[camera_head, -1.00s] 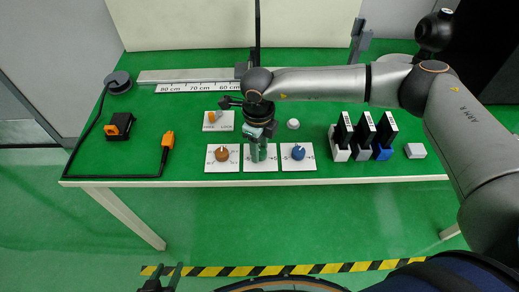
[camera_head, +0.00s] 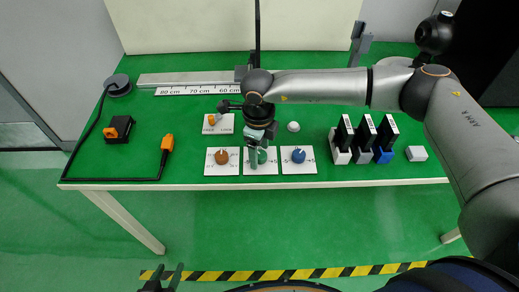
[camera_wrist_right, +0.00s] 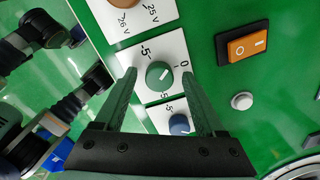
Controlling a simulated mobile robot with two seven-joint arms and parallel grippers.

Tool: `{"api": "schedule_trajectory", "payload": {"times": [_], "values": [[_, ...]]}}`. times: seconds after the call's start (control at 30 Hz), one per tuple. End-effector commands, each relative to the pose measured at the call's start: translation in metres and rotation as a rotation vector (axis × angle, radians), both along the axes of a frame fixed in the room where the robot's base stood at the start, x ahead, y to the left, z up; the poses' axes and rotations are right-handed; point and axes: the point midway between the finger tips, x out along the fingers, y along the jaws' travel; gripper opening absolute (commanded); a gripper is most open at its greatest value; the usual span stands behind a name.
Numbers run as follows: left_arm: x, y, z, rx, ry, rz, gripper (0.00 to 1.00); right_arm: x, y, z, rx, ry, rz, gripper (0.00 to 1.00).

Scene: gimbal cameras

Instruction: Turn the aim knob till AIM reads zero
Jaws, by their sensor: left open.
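Three knobs on white plates stand in a row near the table's front edge: an orange-brown one (camera_head: 221,156), a green one (camera_head: 263,156) and a blue one (camera_head: 298,155). No AIM name or reading is legible. My right gripper (camera_wrist_right: 158,78) is open, with one finger on each side of the green knob (camera_wrist_right: 159,75) and gaps visible. The green knob's white pointer slants toward the 0 side of its scale. In the head view the right gripper (camera_head: 259,158) partly hides this knob. My left gripper (camera_head: 165,278) is open and empty, low at the front left, clear of the table.
An orange rocker switch (camera_wrist_right: 247,46) and a white button (camera_wrist_right: 242,101) lie beside the knob row. A FREE/LOCK plate (camera_head: 212,129) sits behind the orange-brown knob. Upright black modules (camera_head: 366,133) stand at the right. A black cable runs along the left edge.

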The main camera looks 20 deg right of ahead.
Motion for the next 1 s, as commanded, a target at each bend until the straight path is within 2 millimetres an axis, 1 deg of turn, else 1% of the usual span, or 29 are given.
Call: {"api": "schedule_trajectory", "payload": {"times": [0.23,0.37,0.47,0.7,0.8,0.9,1.0], "values": [[0.0,0.001,0.0,0.001,0.0,0.001,0.5,-0.001,0.0,0.0,0.0,0.001,0.0,0.74],[0.0,0.001,-0.001,0.001,0.0,0.001,0.5,0.0,0.001,0.009,0.002,-0.001,0.0,0.74],[0.0,0.001,-0.001,0.001,0.0,0.001,0.5,0.0,0.001,0.025,0.004,-0.002,0.0,0.74],[0.0,0.001,-0.003,0.002,0.002,0.0,0.5,-0.002,0.002,0.078,0.002,-0.003,0.001,0.74],[-0.001,0.0,-0.004,0.001,0.005,-0.002,0.5,-0.002,0.002,0.097,0.002,-0.002,0.0,0.74],[-0.001,-0.001,-0.004,0.0,0.006,-0.003,0.5,-0.002,0.002,0.111,0.002,-0.001,0.0,0.74],[0.0,-0.002,-0.003,-0.002,0.004,-0.005,0.5,-0.003,0.002,0.12,0.0,0.0,0.0,0.74]]}}
